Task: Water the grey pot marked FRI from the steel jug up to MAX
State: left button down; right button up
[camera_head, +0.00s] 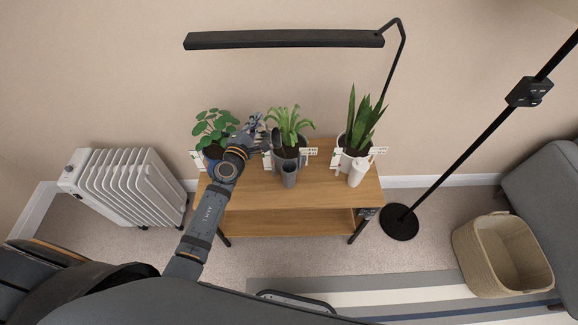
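The grey pot (290,153) stands mid-table with a strappy green plant in it. White tags with lettering too small to read stand at its sides. A small grey cylinder (289,174) stands at its front. My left gripper (262,136) is just left of this plant, above the table. It appears shut on the steel jug (275,138), a small dark-grey metallic vessel, tilted at the pot's left rim. The fingers are partly hidden by the wrist. I cannot see any water or the MAX mark. My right gripper is out of view.
A blue pot (213,152) with a round-leaved plant (213,126) stands left, partly behind my wrist. A white pot (350,155) with a snake plant and white cylinder stands right on the wooden table (325,192). A black lamp (285,39) overhangs. A radiator (130,187) and basket (500,255) flank it.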

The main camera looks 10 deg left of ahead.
pick_arm(q)
jog(key=shift+d+m, duration=0.25)
jog(key=shift+m, duration=0.05)
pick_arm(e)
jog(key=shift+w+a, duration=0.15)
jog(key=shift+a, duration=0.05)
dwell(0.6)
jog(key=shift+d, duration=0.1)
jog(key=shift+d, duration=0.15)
pick_arm(q)
jog(key=shift+d, duration=0.2)
jog(key=shift+f, duration=0.1)
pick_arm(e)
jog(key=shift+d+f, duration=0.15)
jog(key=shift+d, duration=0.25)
